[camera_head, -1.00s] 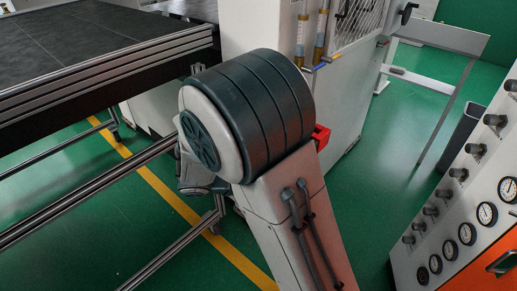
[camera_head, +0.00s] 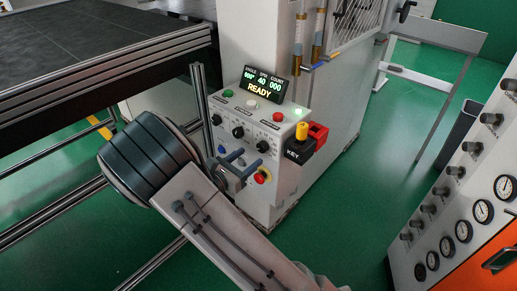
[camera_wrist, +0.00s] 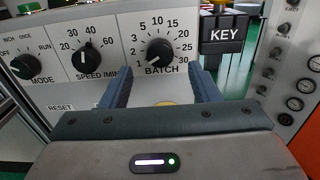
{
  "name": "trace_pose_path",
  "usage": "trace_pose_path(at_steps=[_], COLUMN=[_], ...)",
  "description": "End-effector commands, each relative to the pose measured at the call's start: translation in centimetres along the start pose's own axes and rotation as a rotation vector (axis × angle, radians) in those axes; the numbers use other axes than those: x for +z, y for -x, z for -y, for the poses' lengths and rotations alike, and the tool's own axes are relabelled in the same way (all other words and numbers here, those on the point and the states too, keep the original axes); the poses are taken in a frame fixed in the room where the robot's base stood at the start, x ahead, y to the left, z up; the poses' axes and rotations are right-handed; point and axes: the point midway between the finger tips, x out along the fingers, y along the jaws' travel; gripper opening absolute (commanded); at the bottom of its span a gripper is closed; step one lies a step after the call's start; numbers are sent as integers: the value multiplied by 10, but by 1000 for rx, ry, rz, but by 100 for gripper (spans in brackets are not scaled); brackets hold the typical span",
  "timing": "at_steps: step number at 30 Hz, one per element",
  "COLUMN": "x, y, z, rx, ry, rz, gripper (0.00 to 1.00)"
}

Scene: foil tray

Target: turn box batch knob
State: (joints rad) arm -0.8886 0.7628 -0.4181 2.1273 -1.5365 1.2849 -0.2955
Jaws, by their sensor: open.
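The batch knob (camera_wrist: 160,50) is black and round, on a white panel with a dial from 1 to 30. Its pointer line is at the lower left, near 1. It also shows in the head view (camera_head: 262,146), right of two similar knobs. My gripper (camera_wrist: 160,76) is open, its two blue fingers reaching toward the panel. The knob shows between and slightly beyond the fingertips, and I see no contact. In the head view my gripper (camera_head: 236,160) is close to the panel, just below the knob row.
Left of it are the speed knob (camera_wrist: 83,58) and mode knob (camera_wrist: 22,66). A black KEY box (camera_head: 299,151) juts out at the panel's right. A red-and-yellow stop button (camera_head: 262,177) is below. A conveyor table (camera_head: 90,50) stands left.

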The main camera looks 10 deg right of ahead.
Motion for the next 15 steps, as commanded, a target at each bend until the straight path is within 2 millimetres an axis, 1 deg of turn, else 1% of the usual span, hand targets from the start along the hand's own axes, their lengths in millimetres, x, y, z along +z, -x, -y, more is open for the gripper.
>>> trace_pose_path(at_steps=[1,6,10,15], x=[1,1,1,0], y=[-12,-39,-52,-57], z=[1,0,0,0], rx=[-4,-2,-1,0], ry=[0,-1,-1,-1], rz=[1,1,0,-1], gripper=[56,56,56,56])
